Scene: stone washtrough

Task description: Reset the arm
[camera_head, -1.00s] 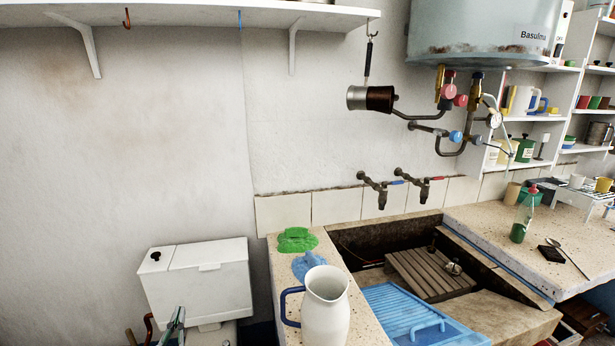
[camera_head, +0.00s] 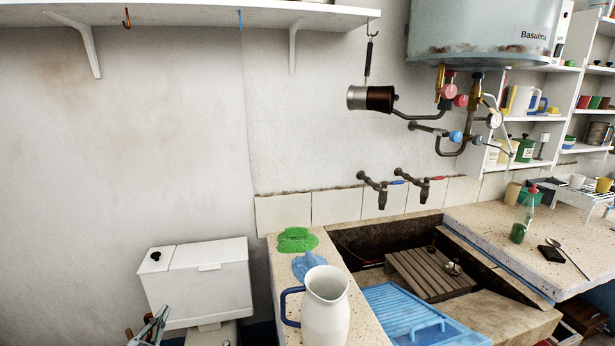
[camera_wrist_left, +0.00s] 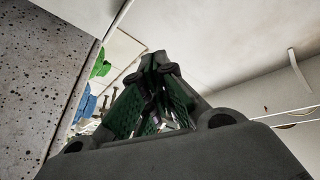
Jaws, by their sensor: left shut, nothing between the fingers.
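My left gripper (camera_head: 160,314) shows at the bottom left of the head view, in front of the white cistern (camera_head: 195,282). It is low and partly cut off by the frame's lower edge. In the left wrist view the green-padded fingers (camera_wrist_left: 157,62) meet at their tips, shut with nothing between them. The gripper is left of the stone counter and apart from the white jug (camera_head: 326,312). My right gripper is not in view.
The jug with a blue handle stands on the counter's near end. Green (camera_head: 297,240) and blue (camera_head: 310,266) cloths lie behind it. A blue drainer (camera_head: 405,315) rests by the trough. A shelf (camera_head: 190,14) hangs above; wall space between is clear.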

